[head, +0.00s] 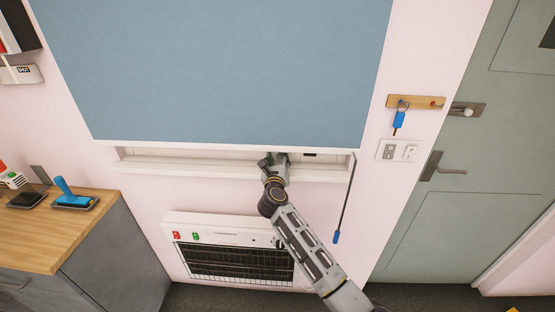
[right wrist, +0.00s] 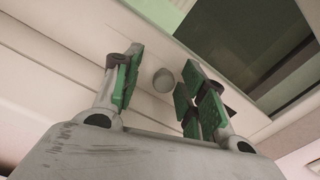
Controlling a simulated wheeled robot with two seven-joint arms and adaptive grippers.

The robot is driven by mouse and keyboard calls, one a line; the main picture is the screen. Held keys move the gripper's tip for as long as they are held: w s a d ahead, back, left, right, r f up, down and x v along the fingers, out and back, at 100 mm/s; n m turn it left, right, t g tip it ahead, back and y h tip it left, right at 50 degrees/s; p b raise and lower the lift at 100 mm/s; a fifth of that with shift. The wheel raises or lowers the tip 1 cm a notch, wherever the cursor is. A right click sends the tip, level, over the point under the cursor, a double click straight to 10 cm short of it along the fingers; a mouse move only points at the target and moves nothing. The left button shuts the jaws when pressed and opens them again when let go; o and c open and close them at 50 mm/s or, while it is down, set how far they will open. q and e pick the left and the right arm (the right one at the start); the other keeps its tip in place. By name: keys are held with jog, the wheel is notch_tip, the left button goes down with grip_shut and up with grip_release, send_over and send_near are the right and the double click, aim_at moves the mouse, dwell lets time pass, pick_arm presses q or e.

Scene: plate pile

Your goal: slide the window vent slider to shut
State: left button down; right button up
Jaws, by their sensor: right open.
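The round grey knob (right wrist: 163,80) of the window vent slider shows in the right wrist view, between my right gripper's green-padded fingers and beyond them. My right gripper (right wrist: 160,95) is open; I see no finger touching the knob. In the head view my right gripper (head: 272,160) is at the white window frame, under the blind's lower edge. The knob is hidden there. A short dark slot (head: 310,155) shows in the frame just right of the gripper. My left gripper is not in view.
A blue blind (head: 220,70) hangs over the window, with a wand (head: 345,200) at its right. A white heater (head: 235,250) is on the wall below. A wooden-topped cabinet (head: 60,220) stands at left. A grey-green door (head: 460,170) is at right.

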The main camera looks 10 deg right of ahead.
jog(key=shift+s, duration=0.1)
jog(key=v, duration=1.2)
dwell(0.4)
dwell(0.5)
